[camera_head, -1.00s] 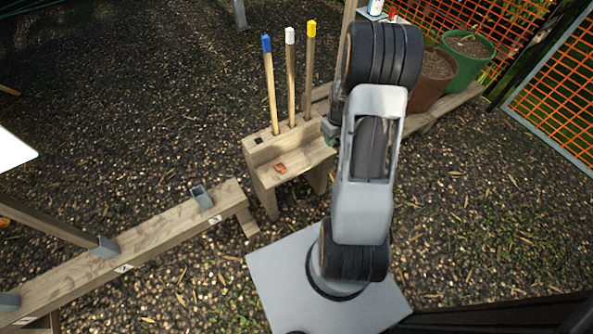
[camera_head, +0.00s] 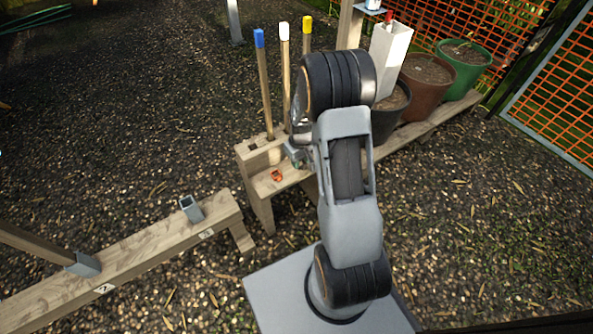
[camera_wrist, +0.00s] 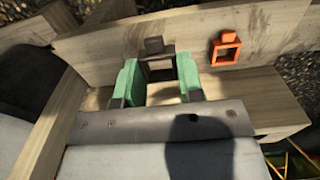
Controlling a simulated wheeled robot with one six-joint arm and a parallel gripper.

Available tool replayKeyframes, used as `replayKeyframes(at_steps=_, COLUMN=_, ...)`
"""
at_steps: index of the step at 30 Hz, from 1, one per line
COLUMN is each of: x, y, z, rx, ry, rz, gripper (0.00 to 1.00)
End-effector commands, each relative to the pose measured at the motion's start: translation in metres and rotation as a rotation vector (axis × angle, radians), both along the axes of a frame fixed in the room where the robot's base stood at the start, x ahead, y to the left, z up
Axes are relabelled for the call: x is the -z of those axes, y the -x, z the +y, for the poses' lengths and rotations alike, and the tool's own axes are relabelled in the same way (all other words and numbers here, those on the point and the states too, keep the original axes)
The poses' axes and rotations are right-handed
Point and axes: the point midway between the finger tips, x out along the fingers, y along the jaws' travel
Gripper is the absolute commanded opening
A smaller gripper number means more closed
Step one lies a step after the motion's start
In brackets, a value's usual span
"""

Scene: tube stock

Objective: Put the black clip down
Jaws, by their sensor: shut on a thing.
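The black clip (camera_wrist: 155,66) is a small dark piece with a square loop and a block on top. It sits between the green fingertips of my gripper (camera_wrist: 159,80), which is shut on it. It is over the wooden shelf of the small bench (camera_wrist: 270,95), and I cannot tell whether it touches the wood. An orange clip (camera_wrist: 226,48) lies on the shelf to its right, apart from it. In the head view my gripper (camera_head: 295,155) is low at the bench, right of the orange clip (camera_head: 277,176); the black clip is not distinguishable there.
Blue-, white- and yellow-capped poles (camera_head: 285,80) stand in the bench behind the gripper. A long beam with a grey socket (camera_head: 191,210) lies at left. Plant pots (camera_head: 427,78) and a white square tube (camera_head: 390,60) stand at right. The gravel in front is open.

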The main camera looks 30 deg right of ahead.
Motion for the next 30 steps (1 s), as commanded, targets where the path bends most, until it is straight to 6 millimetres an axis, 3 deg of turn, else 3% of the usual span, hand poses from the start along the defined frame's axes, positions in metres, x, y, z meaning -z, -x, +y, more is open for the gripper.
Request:
replayKeyframes(at_steps=8, x=0.012, y=-0.004, z=0.008, rx=-0.002, ry=0.0, rz=0.0, gripper=0.13)
replayKeyframes(at_steps=16, x=0.045, y=-0.005, z=0.011, rx=0.0, ry=0.0, rz=0.0, gripper=0.13)
replayKeyframes(at_steps=28, x=0.048, y=-0.005, z=0.011, rx=-0.001, ry=0.0, rz=0.0, gripper=0.13)
replayKeyframes(at_steps=29, x=0.048, y=-0.005, z=0.011, rx=-0.001, ry=0.0, rz=-0.001, gripper=0.36)
replayKeyframes(at_steps=30, x=0.048, y=-0.006, z=0.011, rx=-0.001, ry=0.0, rz=-0.001, gripper=0.4)
